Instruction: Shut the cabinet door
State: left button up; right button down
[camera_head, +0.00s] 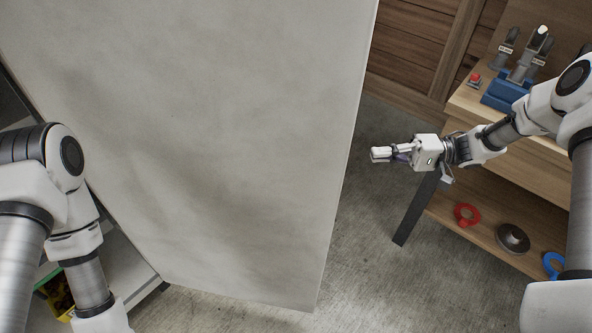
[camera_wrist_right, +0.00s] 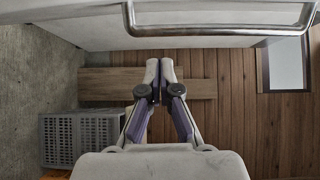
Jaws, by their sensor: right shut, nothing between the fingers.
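The cabinet door (camera_head: 210,130) is a large pale grey panel filling the middle of the head view. It stands open, with the cabinet interior (camera_head: 130,270) partly visible at lower left. My right gripper (camera_head: 378,154) is shut and empty, just right of the door's right edge, with no visible contact. In the right wrist view its closed fingertips (camera_wrist_right: 160,70) point ahead. A pale panel with a metal bar handle (camera_wrist_right: 222,28) crosses the top of that view, above the fingertips. My left arm enters at the left; its gripper is out of frame.
A wooden workbench (camera_head: 553,150) stands at right with a blue tool holder (camera_head: 505,95). Its lower shelf carries a red ring (camera_head: 467,214) and a dark roll (camera_head: 513,239). A yellow bin (camera_head: 60,295) sits in the cabinet. A grey crate (camera_wrist_right: 80,135) shows in the wrist view.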

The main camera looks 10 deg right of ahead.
pick_arm(q)
jog(key=shift+s+d+r+p, duration=0.1)
jog(key=shift+d+r+p, duration=0.45)
jog(key=shift+r, duration=0.3)
pick_arm(e)
jog(key=s+a, duration=0.2)
jog(key=a, duration=0.8)
jog(key=shift+s+f, duration=0.15)
jog(key=shift+f, duration=0.05)
jog(key=shift+s, duration=0.1)
